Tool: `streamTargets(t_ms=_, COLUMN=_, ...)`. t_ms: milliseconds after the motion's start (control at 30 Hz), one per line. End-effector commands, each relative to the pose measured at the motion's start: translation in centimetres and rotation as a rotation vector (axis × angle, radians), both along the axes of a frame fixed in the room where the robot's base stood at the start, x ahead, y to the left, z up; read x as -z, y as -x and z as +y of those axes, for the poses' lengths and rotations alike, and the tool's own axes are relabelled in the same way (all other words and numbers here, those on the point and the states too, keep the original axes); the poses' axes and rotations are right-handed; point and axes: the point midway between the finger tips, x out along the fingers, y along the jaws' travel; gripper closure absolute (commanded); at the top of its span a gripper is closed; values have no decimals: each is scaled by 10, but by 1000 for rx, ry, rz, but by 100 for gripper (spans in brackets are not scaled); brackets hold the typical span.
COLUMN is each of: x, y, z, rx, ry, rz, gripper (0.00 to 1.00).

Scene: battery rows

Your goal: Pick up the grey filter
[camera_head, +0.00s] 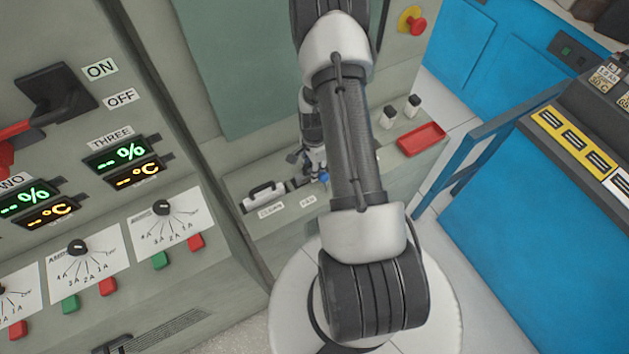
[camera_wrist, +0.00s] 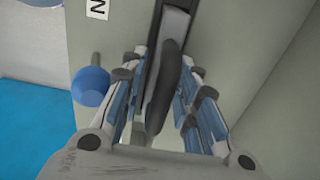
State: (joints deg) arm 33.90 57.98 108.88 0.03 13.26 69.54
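A grey-white piece with a dark handle (camera_head: 265,188) lies on the ledge in the head view; I take it to be the grey filter. In the wrist view a dark elongated handle (camera_wrist: 165,85) on a grey bar stands between the fingers. My gripper (camera_wrist: 163,72) is open around it, with blue-padded fingers on both sides and gaps visible. In the head view my gripper (camera_head: 308,166) is at the right end of the filter, partly hidden by my arm. Contact between the fingers and the handle cannot be made out.
A blue knob (camera_wrist: 90,86) sits close left of the fingers in the wrist view. Two small bottles with dark caps (camera_head: 388,117) and a red tray (camera_head: 421,139) stand right of my arm. A control panel (camera_head: 90,200) rises at left; a blue cabinet (camera_head: 530,240) is at right.

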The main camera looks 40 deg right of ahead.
Motion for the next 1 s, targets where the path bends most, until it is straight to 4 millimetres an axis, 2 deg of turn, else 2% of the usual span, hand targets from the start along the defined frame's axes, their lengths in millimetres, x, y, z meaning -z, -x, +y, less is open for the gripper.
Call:
streamTargets(t_ms=200, x=0, y=-1, z=-1, rx=1, ry=1, rz=-2, gripper=72)
streamTargets(t_ms=633, x=0, y=-1, z=-1, rx=1, ry=1, rz=-2, gripper=100)
streamTargets(t_ms=1000, x=0, y=-1, z=-1, rx=1, ry=1, rz=-2, gripper=100)
